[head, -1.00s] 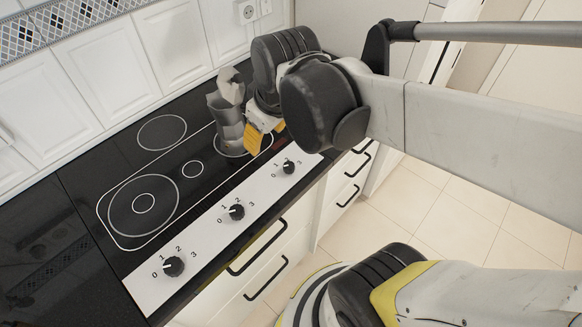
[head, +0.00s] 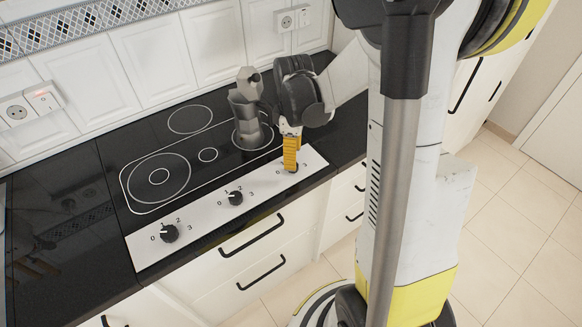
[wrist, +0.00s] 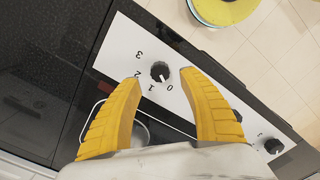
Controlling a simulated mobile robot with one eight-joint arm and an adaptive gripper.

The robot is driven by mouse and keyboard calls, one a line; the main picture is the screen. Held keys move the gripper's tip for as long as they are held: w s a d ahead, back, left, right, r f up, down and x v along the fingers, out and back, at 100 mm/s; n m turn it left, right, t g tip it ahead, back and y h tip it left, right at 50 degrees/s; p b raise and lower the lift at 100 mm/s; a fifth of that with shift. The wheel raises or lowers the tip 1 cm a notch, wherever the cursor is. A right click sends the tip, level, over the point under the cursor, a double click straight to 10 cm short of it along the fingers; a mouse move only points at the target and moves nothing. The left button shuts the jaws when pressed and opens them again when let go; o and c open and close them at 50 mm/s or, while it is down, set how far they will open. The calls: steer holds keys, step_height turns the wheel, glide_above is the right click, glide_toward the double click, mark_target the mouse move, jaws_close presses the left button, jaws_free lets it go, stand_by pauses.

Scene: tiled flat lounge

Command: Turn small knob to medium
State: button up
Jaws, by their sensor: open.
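The stove's white control strip (head: 262,180) carries three black knobs numbered 0 to 3. The rightmost knob (wrist: 160,71) shows between my yellow fingertips in the wrist view; its white mark appears to point near 0. In the head view it is mostly hidden by my gripper (head: 291,166). My gripper (wrist: 162,76) is open and points down, its fingers on either side of this knob in the picture. I cannot tell whether they are level with the knob or above it. The middle knob (head: 236,197) and left knob (head: 169,233) are clear of the gripper.
A grey moka pot (head: 247,105) stands on the back right burner, close behind my gripper. The black hob (head: 185,145) is otherwise empty. Drawer handles (head: 252,236) stick out below the counter's front edge. Tiled floor (head: 480,235) is free at the right.

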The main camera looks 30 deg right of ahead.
step_height(320, 180, down, 5)
steer(key=shift+r+b, duration=0.15)
steer(key=shift+b, duration=0.55)
jaws_close()
